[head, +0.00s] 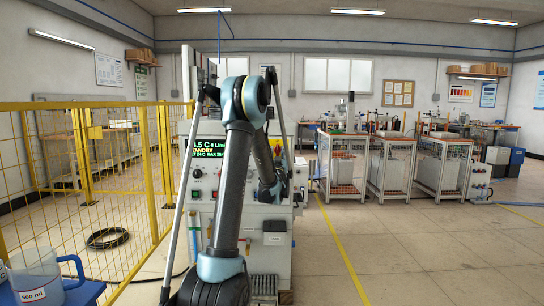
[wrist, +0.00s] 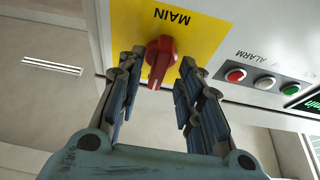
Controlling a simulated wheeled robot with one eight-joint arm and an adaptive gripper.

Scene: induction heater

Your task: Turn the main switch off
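The main switch (wrist: 161,60) is a red rotary knob on a yellow plate (wrist: 205,35) marked MAIN, which appears upside down in the wrist view. My gripper (wrist: 160,85) is open, with one finger on each side of the knob. A gap shows between the knob and each finger, and I see no contact. In the head view my arm covers much of the induction heater (head: 265,245). Its red and yellow switch area (head: 277,150) shows only partly beside my arm, and my gripper is hard to make out there.
ALARM buttons, including a red one (wrist: 235,76), sit beside the yellow plate. A lit display (head: 205,148) shows on the heater. A yellow mesh fence (head: 90,180) stands at left, with a jug (head: 38,275) in front.

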